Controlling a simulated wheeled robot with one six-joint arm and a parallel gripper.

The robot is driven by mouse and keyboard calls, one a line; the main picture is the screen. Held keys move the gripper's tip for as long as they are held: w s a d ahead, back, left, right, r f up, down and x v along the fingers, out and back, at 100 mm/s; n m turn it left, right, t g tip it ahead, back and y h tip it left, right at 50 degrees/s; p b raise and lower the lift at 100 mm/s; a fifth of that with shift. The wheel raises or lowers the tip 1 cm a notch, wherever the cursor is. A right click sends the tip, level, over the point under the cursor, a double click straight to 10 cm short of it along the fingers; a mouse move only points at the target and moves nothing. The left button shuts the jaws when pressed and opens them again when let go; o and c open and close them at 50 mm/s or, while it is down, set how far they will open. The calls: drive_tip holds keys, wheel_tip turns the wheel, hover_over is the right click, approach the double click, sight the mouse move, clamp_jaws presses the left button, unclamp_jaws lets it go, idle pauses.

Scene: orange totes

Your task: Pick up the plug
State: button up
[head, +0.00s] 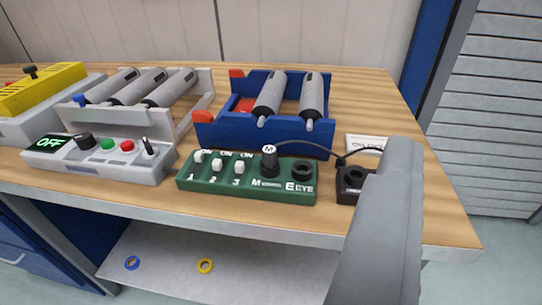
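The plug (269,160) is a small black cylinder with a white top marked "M". It stands upright at the M position of a green panel (212,183) on the wooden bench. A thin black cable runs from it to the right, towards a small black socket box (346,188). A round black socket (302,170) above the word "EYE" on the panel looks empty. A large grey part of my gripper (392,165) fills the lower right, right of the plug and well apart from it. It partly covers the black box. Its fingertips cannot be told apart.
A blue rack (262,134) with two grey cylinders stands behind the panel. A grey control box (98,163) with an "OFF" display and a grey rack (187,125) are on the left. A white label (362,144) lies near the black box. The bench (448,215) is clear at right.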

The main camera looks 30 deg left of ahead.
idle(0.3)
drive_tip(key=n+g, duration=0.6)
drive_tip(key=g, duration=1.1)
hover_over(269, 149)
wheel_tip(269, 149, down, 12)
drive_tip(key=shift+w+a+r, duration=0.1)
drive_tip(key=shift+a+r, duration=0.05)
drive_tip(key=shift+r, duration=0.05)
drive_tip(key=shift+d+f, duration=0.2)
drive_tip(key=shift+f, duration=2.55)
clamp_jaws()
